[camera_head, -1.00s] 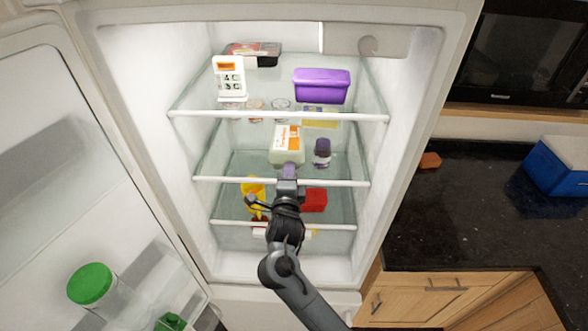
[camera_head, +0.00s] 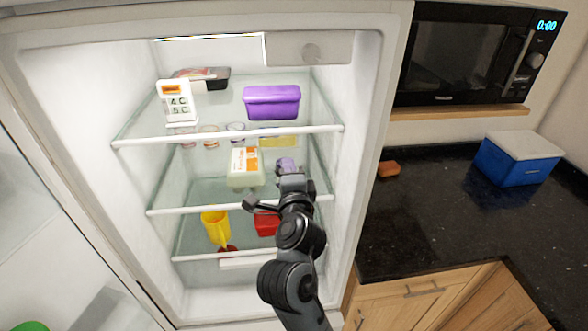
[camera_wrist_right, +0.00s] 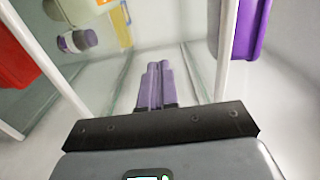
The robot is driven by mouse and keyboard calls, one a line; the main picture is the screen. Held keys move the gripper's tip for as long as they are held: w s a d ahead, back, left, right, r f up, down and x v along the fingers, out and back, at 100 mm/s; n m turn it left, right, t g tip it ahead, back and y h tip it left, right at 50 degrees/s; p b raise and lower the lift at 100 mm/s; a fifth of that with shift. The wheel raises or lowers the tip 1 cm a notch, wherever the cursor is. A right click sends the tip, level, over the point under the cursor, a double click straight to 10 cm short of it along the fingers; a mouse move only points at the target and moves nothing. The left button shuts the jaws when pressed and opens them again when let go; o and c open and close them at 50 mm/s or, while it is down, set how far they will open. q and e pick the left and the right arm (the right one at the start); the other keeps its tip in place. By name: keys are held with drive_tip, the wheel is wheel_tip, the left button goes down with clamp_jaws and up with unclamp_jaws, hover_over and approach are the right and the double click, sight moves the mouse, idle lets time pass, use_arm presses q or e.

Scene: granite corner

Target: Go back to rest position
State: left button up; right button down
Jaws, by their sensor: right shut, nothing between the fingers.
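My right gripper (camera_head: 287,166) is in front of the open fridge's (camera_head: 367,150) middle shelf in the head view. In the right wrist view its two purple fingers (camera_wrist_right: 155,84) lie against each other, shut with nothing between them. In that view they are apart from a purple-capped jar (camera_wrist_right: 78,40) at the upper left. In the head view the gripper and arm overlap the jar's area, so I cannot clearly separate the jar from the fingertips there. My left gripper is in neither view.
The shelves hold a purple box (camera_head: 272,102), a white carton (camera_head: 177,101), an orange-labelled pack (camera_head: 244,167), a yellow cup (camera_head: 216,227) and a red box (camera_head: 267,223). Right of the fridge, the dark counter (camera_head: 430,220) bears a blue cooler (camera_head: 518,160), with open room before it.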

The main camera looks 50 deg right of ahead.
drive_tip(key=s+a+f+n+g+y+p, duration=0.2)
drive_tip(key=s+a+f+n+y+p, duration=0.45)
drive_tip(key=a+f+n+y, duration=0.65)
use_arm(q)
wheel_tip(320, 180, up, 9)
drive_tip(key=p, duration=0.2)
drive_tip(key=shift+p, duration=0.4)
use_arm(e)
drive_tip(key=s+a+f+n+g, duration=0.2)
drive_tip(key=s+f+n+g, duration=0.2)
drive_tip(key=s+n, duration=0.3)
drive_tip(key=s+a+f+n+g+h, duration=0.1)
drive_tip(key=s+f+n+g, duration=0.3)
drive_tip(key=s, duration=0.9)
wheel_tip(320, 180, down, 3)
drive_tip(key=n, duration=0.3)
drive_tip(key=shift+a+n, duration=0.35)
drive_tip(key=shift+n, duration=0.05)
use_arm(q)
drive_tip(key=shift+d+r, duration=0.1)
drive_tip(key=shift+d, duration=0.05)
use_arm(e)
drive_tip(key=shift+w, duration=0.1)
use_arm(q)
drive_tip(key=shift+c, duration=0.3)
